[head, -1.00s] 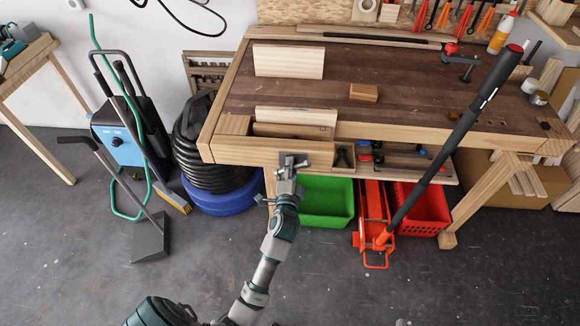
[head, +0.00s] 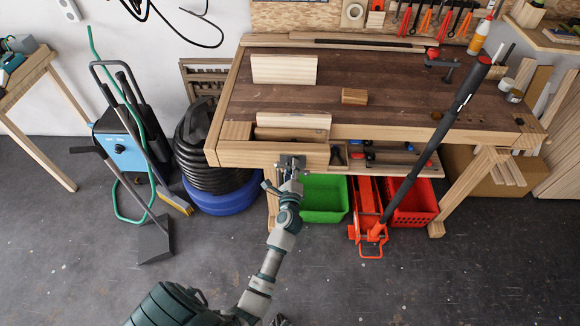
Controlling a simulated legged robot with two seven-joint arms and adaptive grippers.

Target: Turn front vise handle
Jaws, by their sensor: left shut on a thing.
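The front vise (head: 250,155) is the thick light-wood jaw on the front left of the wooden workbench (head: 335,105). My left gripper (head: 291,163) is at the right part of the vise's front face, shut on the vise handle. The handle is small here and mostly hidden by the gripper, so its angle cannot be told. My left arm reaches up to it from the bottom of the picture.
Under the bench are a green bin (head: 324,198), a red floor jack (head: 370,215) with a long black handle leaning up past the bench front, and a red crate (head: 411,203). A black hose on a blue drum (head: 222,195) stands left. The floor in front is clear.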

